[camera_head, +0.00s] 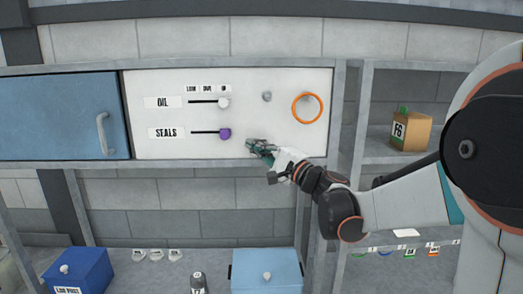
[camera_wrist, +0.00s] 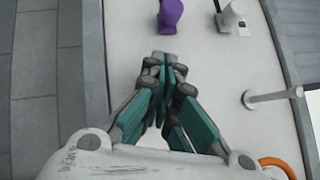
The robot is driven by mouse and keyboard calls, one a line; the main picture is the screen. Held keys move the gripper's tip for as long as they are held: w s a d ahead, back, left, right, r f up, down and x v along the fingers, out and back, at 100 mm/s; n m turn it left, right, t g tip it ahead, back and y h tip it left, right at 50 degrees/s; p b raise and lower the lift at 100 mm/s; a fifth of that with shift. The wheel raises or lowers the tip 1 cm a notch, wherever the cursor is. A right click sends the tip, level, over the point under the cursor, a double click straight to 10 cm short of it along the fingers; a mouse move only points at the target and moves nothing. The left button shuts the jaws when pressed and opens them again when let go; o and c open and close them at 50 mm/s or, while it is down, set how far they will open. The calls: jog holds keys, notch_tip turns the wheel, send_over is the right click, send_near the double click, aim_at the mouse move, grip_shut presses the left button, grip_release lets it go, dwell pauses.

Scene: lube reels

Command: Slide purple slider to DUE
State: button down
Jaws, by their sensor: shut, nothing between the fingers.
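The purple slider (camera_head: 224,134) sits at the right end of its black slot, in the row marked SEALS (camera_head: 166,132) on the white panel. A white slider (camera_head: 224,102) sits at the right end of the OIL (camera_head: 163,102) row above it. Small labels stand over the slots, and the middle one, DUE (camera_head: 207,89), lies left of both knobs. My gripper (camera_head: 252,146) is shut and empty, to the right of and a little below the purple slider. In the wrist view the purple slider (camera_wrist: 171,13) is beyond my fingertips (camera_wrist: 162,58), apart from them.
A grey peg (camera_head: 267,97) and an orange ring (camera_head: 307,109) are on the panel's right side. A blue cabinet door (camera_head: 62,115) is at left. A box (camera_head: 410,131) stands on the right shelf. Blue boxes (camera_head: 267,272) stand below.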

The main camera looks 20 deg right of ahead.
aim_at(230, 133)
jog(key=a, duration=0.1)
jog(key=w+a+r, duration=0.1)
jog(key=a+p, duration=0.1)
jog(key=shift+w+a+r, duration=0.15)
jog(key=shift+a, duration=0.2)
jog(key=shift+w, duration=0.1)
jog(key=shift+a, duration=0.1)
